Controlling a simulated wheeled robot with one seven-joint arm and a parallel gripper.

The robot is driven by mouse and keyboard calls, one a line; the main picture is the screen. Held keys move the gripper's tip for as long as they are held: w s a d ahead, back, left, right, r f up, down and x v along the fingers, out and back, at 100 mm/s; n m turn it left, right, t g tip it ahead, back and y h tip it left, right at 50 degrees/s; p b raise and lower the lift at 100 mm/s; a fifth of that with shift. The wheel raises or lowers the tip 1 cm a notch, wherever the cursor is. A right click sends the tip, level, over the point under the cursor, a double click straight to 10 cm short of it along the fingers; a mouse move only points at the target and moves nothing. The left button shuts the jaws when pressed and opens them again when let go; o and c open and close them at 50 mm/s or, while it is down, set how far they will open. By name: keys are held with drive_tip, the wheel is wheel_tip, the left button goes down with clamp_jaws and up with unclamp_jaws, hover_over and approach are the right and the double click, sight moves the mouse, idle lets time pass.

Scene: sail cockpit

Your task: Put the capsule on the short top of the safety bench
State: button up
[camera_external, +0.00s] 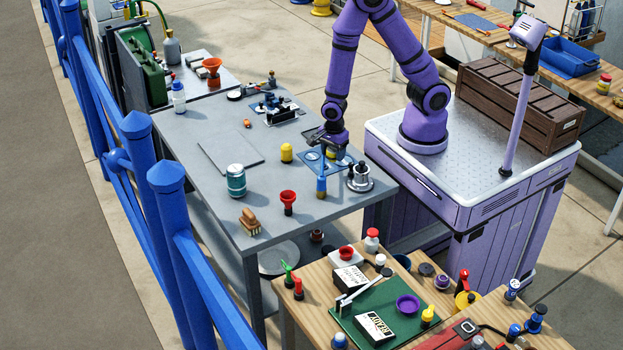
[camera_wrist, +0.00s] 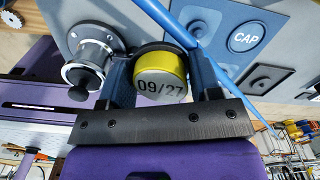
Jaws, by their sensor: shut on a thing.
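In the external view my gripper (camera_external: 325,158) points down over the right side of the grey table (camera_external: 190,135), by a blue mat (camera_external: 312,157). The capsule is mostly hidden there, and its gap above the table cannot be told. A smaller grey top (camera_external: 192,78) with a red funnel adjoins at the far left.
A metal pot (camera_external: 360,178) stands close right of my gripper. A blue railing (camera_external: 165,210) runs along the left. A cluttered wooden bench (camera_external: 300,320) is in front.

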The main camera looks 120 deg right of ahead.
wheel_tip(320, 180, up, 8)
drive_tip(key=w+a+n, duration=0.2)
drive_tip(key=w+a, duration=0.1)
drive_tip(key=w, duration=0.5)
drive_tip(key=w+a+n, duration=0.3)
drive_tip(key=w, duration=0.4)
drive_tip(key=n, duration=1.1)
hover_over(319, 308)
wheel_tip(319, 308, down, 4)
wheel_tip(319, 308, down, 11)
drive_tip(key=shift+r, duration=0.1)
drive_tip(key=o, duration=0.9)
drive_tip(key=shift+f, duration=0.2)
